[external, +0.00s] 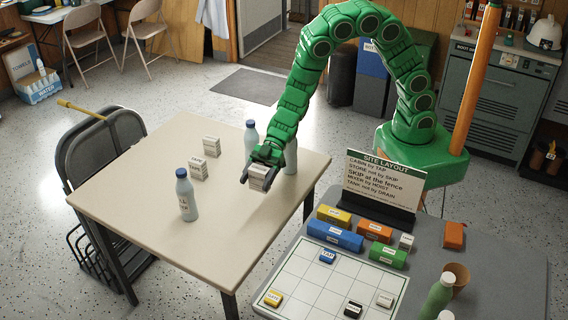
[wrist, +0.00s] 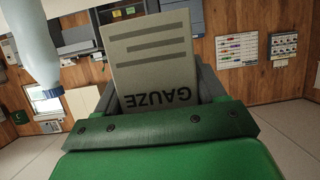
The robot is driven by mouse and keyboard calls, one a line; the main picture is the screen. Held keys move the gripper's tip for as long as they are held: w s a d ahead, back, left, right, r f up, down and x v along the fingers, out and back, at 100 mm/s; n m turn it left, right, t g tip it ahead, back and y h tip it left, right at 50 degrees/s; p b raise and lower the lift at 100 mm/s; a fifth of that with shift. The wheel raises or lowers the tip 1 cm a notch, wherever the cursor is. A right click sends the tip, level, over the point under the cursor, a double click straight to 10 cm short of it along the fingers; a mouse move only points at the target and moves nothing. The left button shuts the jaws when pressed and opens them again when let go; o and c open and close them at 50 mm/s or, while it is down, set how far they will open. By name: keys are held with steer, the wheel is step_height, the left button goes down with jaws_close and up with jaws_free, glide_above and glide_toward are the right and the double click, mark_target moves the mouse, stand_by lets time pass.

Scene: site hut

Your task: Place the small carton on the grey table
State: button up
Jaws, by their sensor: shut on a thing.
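My gripper (external: 259,174) is shut on a small white carton (external: 262,183) above the right part of the beige table. In the wrist view the carton (wrist: 150,62) reads GAUZE, upside down, and sits between my gripper's fingers (wrist: 157,88). Whether its underside touches the beige table I cannot tell. The grey table (external: 500,255) is at the right front and carries a gridded board. Two similar white cartons, one at the back (external: 212,146) and one nearer (external: 198,169), stand on the beige table.
The beige table (external: 150,205) also holds a pale bottle (external: 187,198) and two bottles behind my gripper. On the grey table are a sign (external: 385,185), coloured blocks (external: 335,235), a cup (external: 457,275) and a green bottle (external: 437,298). Its right part looks bare.

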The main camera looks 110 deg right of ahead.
steer(key=shift+s, duration=0.1)
steer(key=s+a+r+n+g+y, duration=0.1)
steer(key=s+a+n+g+y, duration=0.15)
steer(key=a, duration=0.55)
steer(key=s+a+r+n+g+y, duration=0.15)
steer(key=s+a+n+g, duration=0.25)
steer(key=a, duration=0.4)
steer(key=s+a+f+n+g+h, duration=0.2)
steer(key=s+a+n+g, duration=0.55)
steer(key=s, duration=0.75)
steer(key=shift+m+g, duration=0.3)
steer(key=shift+m, duration=0.2)
steer(key=shift+w+a+f, duration=1.55)
steer(key=shift+w+a, duration=0.05)
steer(key=shift+a, duration=0.25)
steer(key=shift+w+a+f, duration=1.6)
steer(key=shift+a, duration=0.3)
steer(key=shift+w+a+f, duration=1.55)
steer(key=shift+w+a, duration=0.05)
steer(key=shift+a, duration=0.25)
steer(key=shift+f, duration=0.1)
